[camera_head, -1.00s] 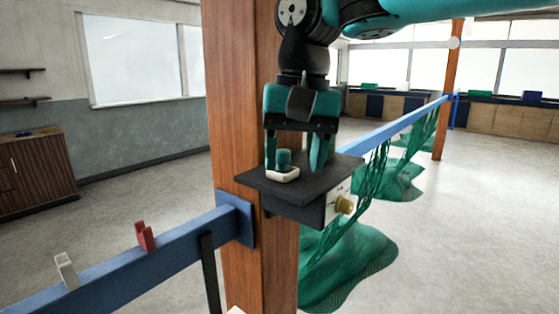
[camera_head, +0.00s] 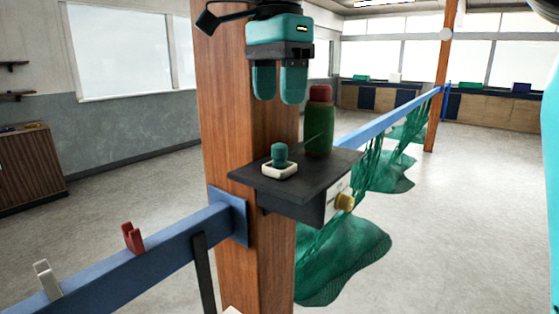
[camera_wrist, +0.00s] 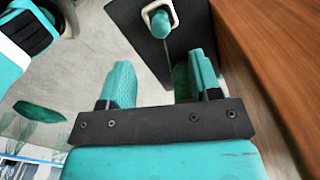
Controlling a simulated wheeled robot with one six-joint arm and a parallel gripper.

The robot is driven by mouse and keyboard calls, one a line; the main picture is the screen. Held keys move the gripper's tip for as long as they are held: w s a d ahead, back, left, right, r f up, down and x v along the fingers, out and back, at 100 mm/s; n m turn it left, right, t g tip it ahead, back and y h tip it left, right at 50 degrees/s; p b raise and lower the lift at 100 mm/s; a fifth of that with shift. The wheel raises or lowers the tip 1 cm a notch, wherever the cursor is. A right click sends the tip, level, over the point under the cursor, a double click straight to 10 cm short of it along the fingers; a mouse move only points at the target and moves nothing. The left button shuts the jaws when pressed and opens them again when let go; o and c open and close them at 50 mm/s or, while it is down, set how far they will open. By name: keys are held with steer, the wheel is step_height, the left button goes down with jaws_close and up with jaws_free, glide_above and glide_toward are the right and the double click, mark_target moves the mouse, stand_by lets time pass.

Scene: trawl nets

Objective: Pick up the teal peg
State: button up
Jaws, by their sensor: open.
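The teal peg (camera_head: 279,154) stands upright in a small white square holder (camera_head: 280,170) on a dark shelf (camera_head: 255,183) fixed to the wooden post. My gripper (camera_head: 279,100) is above the shelf, with its two teal fingers pointing down, apart and empty. In the wrist view the peg (camera_wrist: 160,22) and its white holder (camera_wrist: 175,14) show at the top, beyond the fingertips. My gripper (camera_wrist: 158,72) has a clear gap between its fingers there.
A green bottle with a red cap (camera_head: 319,122) stands on the shelf right of the peg. The wooden post (camera_head: 235,120) rises close behind. A blue rail (camera_head: 150,265) carries a red clip (camera_head: 132,238) and a white clip (camera_head: 47,279). Green nets (camera_head: 340,260) hang at right.

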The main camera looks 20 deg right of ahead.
mark_target(279, 145)
step_height(279, 145, down, 10)
steer(key=shift+r+p, duration=0.1)
steer(key=shift+p, duration=0.6)
steer(key=c, duration=1)
